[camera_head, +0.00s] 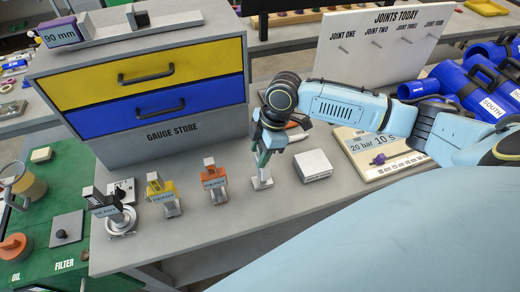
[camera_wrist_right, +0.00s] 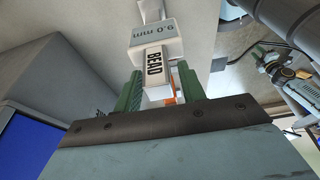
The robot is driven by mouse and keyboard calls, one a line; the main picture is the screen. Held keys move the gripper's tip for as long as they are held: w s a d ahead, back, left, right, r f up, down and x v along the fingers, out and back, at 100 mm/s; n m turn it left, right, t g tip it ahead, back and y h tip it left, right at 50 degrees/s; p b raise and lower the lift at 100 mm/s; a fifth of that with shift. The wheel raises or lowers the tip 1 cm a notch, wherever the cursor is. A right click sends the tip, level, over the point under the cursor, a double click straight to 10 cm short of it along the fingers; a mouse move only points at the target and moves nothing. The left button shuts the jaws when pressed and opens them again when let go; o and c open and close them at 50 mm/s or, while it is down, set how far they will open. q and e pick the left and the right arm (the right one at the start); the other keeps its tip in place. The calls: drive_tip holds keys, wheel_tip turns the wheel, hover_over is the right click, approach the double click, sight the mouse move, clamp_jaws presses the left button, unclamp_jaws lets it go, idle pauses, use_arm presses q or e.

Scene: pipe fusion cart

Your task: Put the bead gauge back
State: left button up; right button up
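The bead gauge (camera_wrist_right: 155,62) is a pale block marked "BEAD" and "9.0 mm" in the right wrist view. In the head view its pale lower part (camera_head: 262,182) stands on the grey bench, with its upper part largely hidden by my right gripper. My right gripper (camera_head: 263,160) points down at it. In the right wrist view, the green fingers of the right gripper (camera_wrist_right: 160,82) lie on either side of the block, with a narrow gap on the right side. The fingers look open around it. My left gripper is not in view.
The gauge store (camera_head: 172,138) has a yellow drawer (camera_head: 160,66) and a blue drawer (camera_head: 170,106), both shut. Yellow (camera_head: 162,192), orange (camera_head: 214,182) and grey-black (camera_head: 108,208) gauges stand left of my gripper. A white box (camera_head: 313,166) sits close on the right.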

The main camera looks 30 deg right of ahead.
drive_tip(key=shift+o, duration=0.3)
drive_tip(key=shift+r, duration=0.1)
drive_tip(key=v, duration=1.2)
drive_tip(key=shift+r, duration=0.15)
